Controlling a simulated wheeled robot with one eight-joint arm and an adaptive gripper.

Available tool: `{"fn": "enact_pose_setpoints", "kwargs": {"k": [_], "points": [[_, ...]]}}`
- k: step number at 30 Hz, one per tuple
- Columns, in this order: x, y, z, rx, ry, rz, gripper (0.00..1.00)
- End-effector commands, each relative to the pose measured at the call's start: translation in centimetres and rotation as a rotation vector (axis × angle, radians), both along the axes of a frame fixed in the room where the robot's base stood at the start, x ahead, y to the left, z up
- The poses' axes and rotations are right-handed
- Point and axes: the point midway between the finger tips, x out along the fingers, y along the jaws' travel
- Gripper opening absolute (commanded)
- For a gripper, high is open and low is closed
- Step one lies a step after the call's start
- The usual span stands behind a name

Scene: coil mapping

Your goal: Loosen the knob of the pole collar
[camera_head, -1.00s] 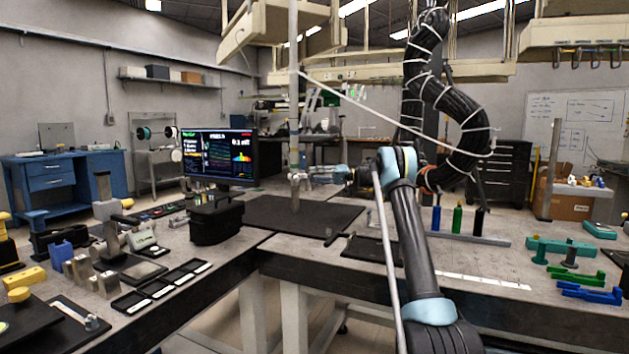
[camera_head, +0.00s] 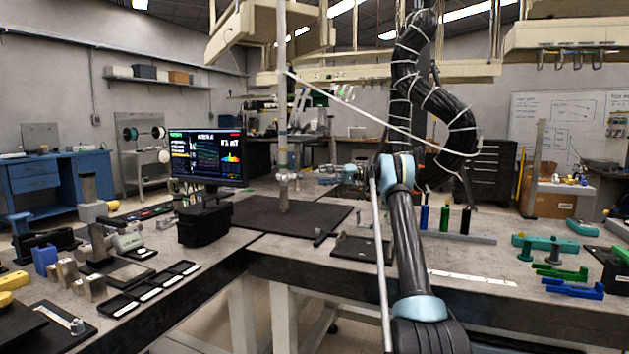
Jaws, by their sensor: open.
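A pale vertical pole (camera_head: 282,95) rises from the dark mat (camera_head: 262,216) on the table. The pole collar (camera_head: 285,180), a small light-grey piece, sits around the pole a little above the mat. Its knob is too small to make out clearly, but a short part of the collar sticks out to the right. My gripper (camera_head: 321,176) is just right of the collar and points left at it, at about the same height in the picture. It looks small and apart from the collar. Its jaws are open and hold nothing visible.
A monitor (camera_head: 207,156) and a black case (camera_head: 210,222) stand left of the pole. A thin pale rod or cable (camera_head: 375,122) slants from the pole past my arm. Green, blue and black cylinders (camera_head: 445,217) stand on the right. The mat around the pole is mostly clear.

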Motion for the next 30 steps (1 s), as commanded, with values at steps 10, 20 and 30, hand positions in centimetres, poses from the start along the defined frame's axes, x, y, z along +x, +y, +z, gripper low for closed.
{"fn": "enact_pose_setpoints", "kwargs": {"k": [10, 20, 30], "points": [[0.7, -2.3, 0.0, 0.000, 0.000, 0.000, 0.48], [0.6, -2.3, 0.1, -0.004, 0.001, -0.002, 0.48], [-3.4, -1.6, 3.1, -0.143, 0.043, -0.041, 0.48]]}}
